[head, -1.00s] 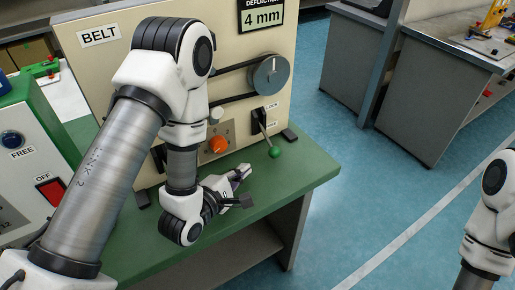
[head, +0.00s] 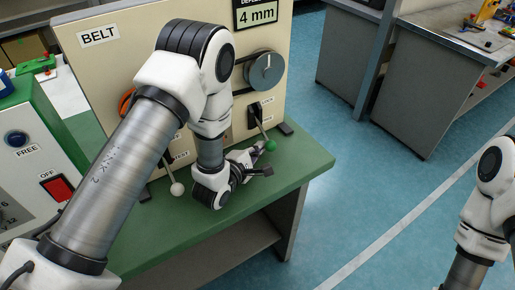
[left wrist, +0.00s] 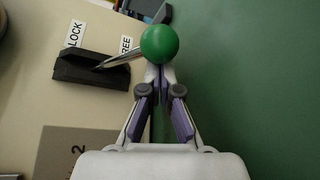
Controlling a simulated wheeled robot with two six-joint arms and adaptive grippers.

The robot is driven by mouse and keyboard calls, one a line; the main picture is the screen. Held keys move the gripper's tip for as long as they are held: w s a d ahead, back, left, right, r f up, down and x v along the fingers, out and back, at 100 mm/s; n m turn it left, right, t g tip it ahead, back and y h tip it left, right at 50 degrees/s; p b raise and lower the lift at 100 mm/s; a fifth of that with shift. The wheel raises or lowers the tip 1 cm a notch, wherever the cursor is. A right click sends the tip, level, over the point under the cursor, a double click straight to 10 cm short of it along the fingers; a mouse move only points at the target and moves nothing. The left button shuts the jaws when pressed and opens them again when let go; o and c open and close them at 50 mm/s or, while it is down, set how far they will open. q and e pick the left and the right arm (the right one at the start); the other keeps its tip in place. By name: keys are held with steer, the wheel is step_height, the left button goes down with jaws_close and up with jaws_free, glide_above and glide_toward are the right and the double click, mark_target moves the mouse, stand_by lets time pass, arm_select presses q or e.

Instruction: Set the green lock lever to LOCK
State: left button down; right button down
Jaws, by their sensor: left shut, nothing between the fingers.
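The green lock lever's green ball (head: 271,146) hangs low on the front of the beige panel in the head view, on a thin metal shaft. In the left wrist view the ball (left wrist: 160,43) shows large, with its shaft running left into a black slot (left wrist: 75,68). A LOCK label (left wrist: 74,33) stands by the slot's left end and a FREE label (left wrist: 125,44) by its right end. My left gripper (left wrist: 161,72) is shut and empty, its tips right by the ball; whether they touch I cannot tell. My right gripper is out of view.
A grey dial (head: 264,70) is above the green lever. The green bench top (head: 300,172) is clear at the right. A control box (head: 38,160) stands at the left.

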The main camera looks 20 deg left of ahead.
arm_select(q)
steer(key=shift+r, duration=0.15)
steer(key=shift+s+d+r+p, duration=0.1)
steer(key=shift+p, duration=0.35)
steer(key=shift+r+n, duration=0.1)
steer(key=shift+n, duration=0.2)
steer(key=shift+s+d+r+n+g+h+p, duration=0.1)
steer(key=shift+d+r+n+g+h+p, duration=0.15)
steer(key=shift+p, duration=0.35)
steer(key=shift+s+r+n+g+h+p, duration=0.15)
steer(key=shift+r+g+p, duration=0.15)
steer(key=shift+p, duration=0.3)
steer(key=r+p, duration=0.1)
steer(key=n+g+p, duration=0.1)
steer(key=shift+s+d+r+n+p, duration=0.15)
steer(key=shift+d+r+n+p, duration=0.15)
steer(key=shift+r+p, duration=0.1)
steer(key=shift+s+d+r+p, duration=0.1)
steer(key=shift+r+p, duration=0.15)
steer(key=shift+p, duration=0.05)
steer(key=shift+r+p, duration=1.05)
steer(key=shift+r, duration=0.3)
steer(key=shift+r+p, duration=0.45)
steer(key=shift+r, duration=0.2)
